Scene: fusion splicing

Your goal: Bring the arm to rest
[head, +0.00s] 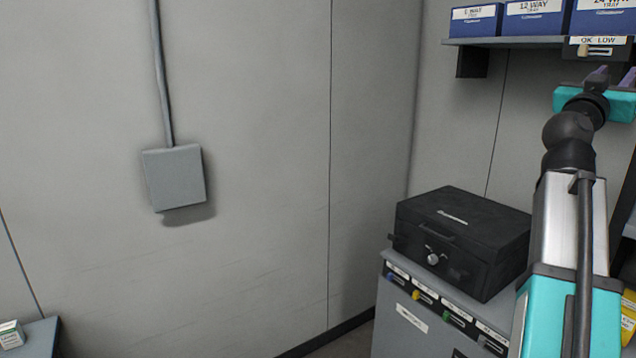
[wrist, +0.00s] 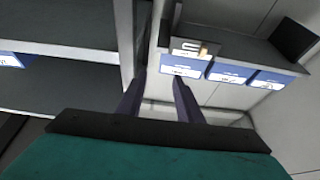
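My arm reaches up along the right side of the head view, and my gripper (head: 613,76) is raised just below the wall shelf at the upper right. In the wrist view my gripper (wrist: 157,92) shows two dark fingers standing apart with nothing held between them. The blue bins lie beyond the fingertips in that view. The right edge of the head view cuts off part of the gripper.
A shelf (head: 541,41) with blue labelled bins (head: 476,20) and an OK/LOW gauge (head: 598,48) is close to my gripper. A black case (head: 463,240) sits on a grey cabinet (head: 388,325) beside my arm.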

